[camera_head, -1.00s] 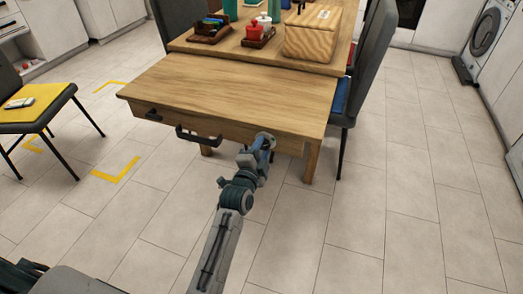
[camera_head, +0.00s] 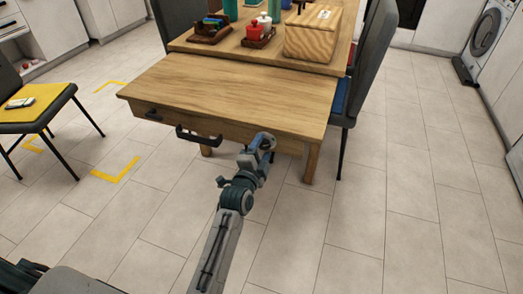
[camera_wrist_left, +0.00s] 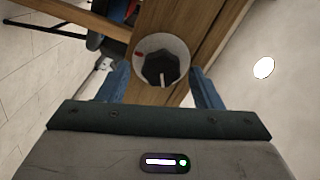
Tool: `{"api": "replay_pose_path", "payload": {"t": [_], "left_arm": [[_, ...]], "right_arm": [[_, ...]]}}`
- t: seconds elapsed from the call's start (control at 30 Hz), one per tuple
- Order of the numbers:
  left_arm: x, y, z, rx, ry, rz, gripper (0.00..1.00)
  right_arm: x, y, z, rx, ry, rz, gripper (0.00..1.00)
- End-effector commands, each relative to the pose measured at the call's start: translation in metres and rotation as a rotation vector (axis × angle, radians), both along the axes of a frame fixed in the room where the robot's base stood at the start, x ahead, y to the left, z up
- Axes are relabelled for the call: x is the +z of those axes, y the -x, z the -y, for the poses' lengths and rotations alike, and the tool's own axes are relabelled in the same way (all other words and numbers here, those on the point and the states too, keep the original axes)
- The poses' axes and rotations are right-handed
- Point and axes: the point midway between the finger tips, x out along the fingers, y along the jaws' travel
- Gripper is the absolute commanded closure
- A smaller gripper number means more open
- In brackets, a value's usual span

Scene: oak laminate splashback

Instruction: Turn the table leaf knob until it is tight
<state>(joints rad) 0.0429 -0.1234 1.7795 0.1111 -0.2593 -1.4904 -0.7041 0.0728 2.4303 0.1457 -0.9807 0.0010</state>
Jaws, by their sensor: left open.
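The table leaf knob (camera_wrist_left: 161,66) shows in the left wrist view as a black grip on a round pale dial, on the wooden front of the table leaf. A pale line on the grip points down in the picture, and a red mark sits at the dial's upper left. My left gripper (camera_wrist_left: 160,74) is open, with one blue finger on each side of the knob; I cannot tell contact. In the head view my left gripper (camera_head: 266,143) is at the leaf's front edge, right of centre, and hides the knob. The table leaf (camera_head: 220,90) is level and bare.
A black handle (camera_head: 197,134) sticks out of the leaf front, left of my gripper. A wooden box (camera_head: 312,38) and small trays stand on the table behind. A chair with a yellow seat (camera_head: 35,103) is at the left.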

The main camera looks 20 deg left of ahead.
Motion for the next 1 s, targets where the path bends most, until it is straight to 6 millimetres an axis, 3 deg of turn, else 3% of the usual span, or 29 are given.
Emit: {"api": "replay_pose_path", "payload": {"t": [0.23, 0.7, 1.0], "left_arm": [[0.0, 0.015, 0.0, 0.001, 0.001, 0.0, 0.41], [-0.001, 0.097, -0.003, 0.001, 0.001, -0.001, 0.41], [0.0, 0.109, -0.004, 0.0, 0.0, 0.0, 0.41]], "right_arm": [[-0.001, 0.0, 0.0, 0.0, 0.0, -0.003, 0.56], [-0.002, -0.003, -0.001, -0.003, -0.009, 0.024, 0.56], [-0.003, -0.003, -0.002, -0.006, -0.016, 0.034, 0.56]]}}
